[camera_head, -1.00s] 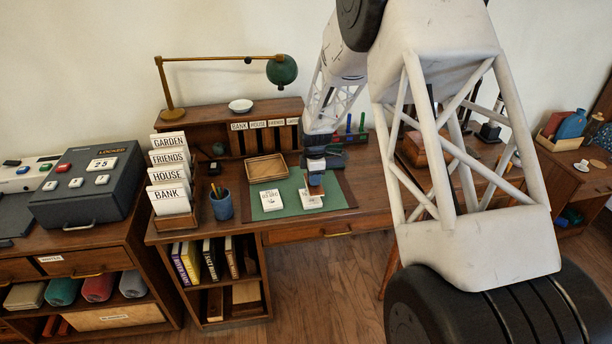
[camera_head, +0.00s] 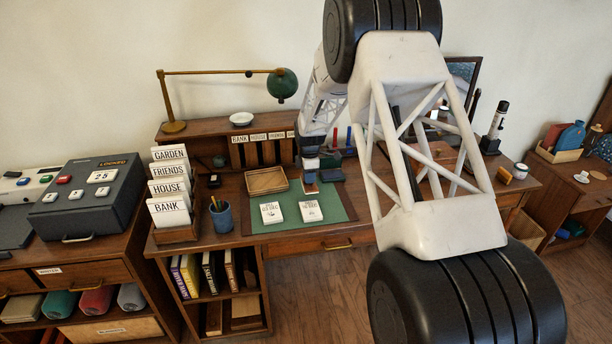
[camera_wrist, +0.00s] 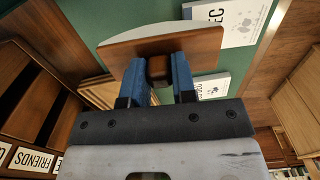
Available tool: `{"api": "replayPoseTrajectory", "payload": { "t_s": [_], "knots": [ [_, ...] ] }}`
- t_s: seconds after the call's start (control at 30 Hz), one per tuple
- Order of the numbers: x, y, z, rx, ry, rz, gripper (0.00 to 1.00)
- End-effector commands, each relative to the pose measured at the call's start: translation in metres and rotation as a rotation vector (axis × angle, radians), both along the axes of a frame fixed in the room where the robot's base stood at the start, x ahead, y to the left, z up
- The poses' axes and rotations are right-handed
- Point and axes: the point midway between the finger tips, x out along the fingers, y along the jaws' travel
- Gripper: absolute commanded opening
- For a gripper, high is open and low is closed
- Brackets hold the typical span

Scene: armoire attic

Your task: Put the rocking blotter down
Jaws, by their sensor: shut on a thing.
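My gripper (camera_wrist: 160,76) is shut on the rocking blotter, its blue fingers on either side of the dark knob. The blotter (camera_wrist: 205,42) has a brown wooden top and a pale curved underside. In the head view, my gripper (camera_head: 311,173) and the blotter (camera_head: 311,188) are over the back right part of the green desk mat (camera_head: 338,208), behind two white cards. I cannot tell whether the blotter touches the mat.
The left card (camera_head: 271,212) and right card (camera_head: 311,211) lie on the mat. A wooden tray (camera_head: 267,181) is left of the blotter. A blue pencil cup (camera_head: 221,218) and card rack (camera_head: 176,235) stand farther left. The mat's right side is bare.

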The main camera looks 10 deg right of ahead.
Motion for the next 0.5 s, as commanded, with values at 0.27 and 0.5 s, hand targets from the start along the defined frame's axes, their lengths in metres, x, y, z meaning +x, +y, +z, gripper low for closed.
{"api": "replayPoseTrajectory", "payload": {
  "t_s": [0.27,0.5],
  "knots": [
    [0.038,-0.001,-0.004,0.000,0.000,0.000,0.00],
    [0.061,-0.001,-0.006,0.000,0.000,0.000,0.00]
  ]
}}
